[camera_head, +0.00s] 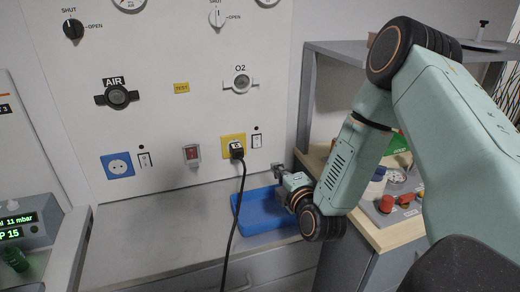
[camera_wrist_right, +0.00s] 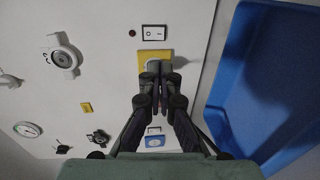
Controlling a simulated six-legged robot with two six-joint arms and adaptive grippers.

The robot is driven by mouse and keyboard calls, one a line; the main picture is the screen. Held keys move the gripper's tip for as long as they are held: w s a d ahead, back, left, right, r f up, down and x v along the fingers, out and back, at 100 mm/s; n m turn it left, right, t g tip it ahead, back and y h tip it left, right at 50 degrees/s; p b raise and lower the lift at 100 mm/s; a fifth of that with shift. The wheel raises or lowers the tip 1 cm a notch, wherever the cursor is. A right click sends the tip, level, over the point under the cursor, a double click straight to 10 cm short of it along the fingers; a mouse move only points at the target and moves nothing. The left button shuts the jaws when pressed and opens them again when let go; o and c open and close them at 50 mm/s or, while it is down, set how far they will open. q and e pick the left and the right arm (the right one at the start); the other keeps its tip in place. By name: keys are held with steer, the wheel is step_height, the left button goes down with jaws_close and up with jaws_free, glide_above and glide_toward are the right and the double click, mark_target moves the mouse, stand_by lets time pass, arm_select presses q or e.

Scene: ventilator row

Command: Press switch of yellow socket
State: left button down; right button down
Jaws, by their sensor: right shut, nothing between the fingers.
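The yellow socket (camera_head: 228,140) is on the white wall panel with a black plug (camera_head: 237,150) and cable in it. Its switch (camera_head: 257,141), a small white rocker with a dark frame, is just to its right, with a dark dot above. My right gripper (camera_head: 277,169) is shut and empty, below and to the right of the switch in the head view. In the right wrist view, the shut fingers (camera_wrist_right: 160,72) overlap the yellow socket (camera_wrist_right: 145,55), hiding part of it; the switch (camera_wrist_right: 154,32) shows clear beyond the fingertips. My left gripper is not in view.
A blue socket (camera_head: 118,164) with its own switch (camera_head: 145,160) and a red rocker switch (camera_head: 192,154) are further left. A blue tray (camera_head: 262,222) lies on the grey counter below. The black cable hangs in front of the counter. A shelf unit (camera_head: 330,47) stands at right.

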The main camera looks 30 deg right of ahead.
mark_target(258, 147)
steer(key=b+x, duration=0.1)
steer(key=x, duration=0.5)
steer(key=b+x, duration=0.1)
steer(key=x, duration=0.6)
steer(key=shift+d+f, duration=0.1)
steer(key=shift+f, duration=0.1)
steer(key=shift+w, duration=0.55)
steer(key=shift+d, duration=0.1)
steer(key=shift+b, duration=0.3)
steer(key=shift+w+f+t+b, duration=0.25)
steer(key=shift+w+t+b, duration=0.05)
steer(key=shift+b, duration=0.3)
steer(key=shift+r, duration=0.1)
steer(key=shift+d, duration=0.1)
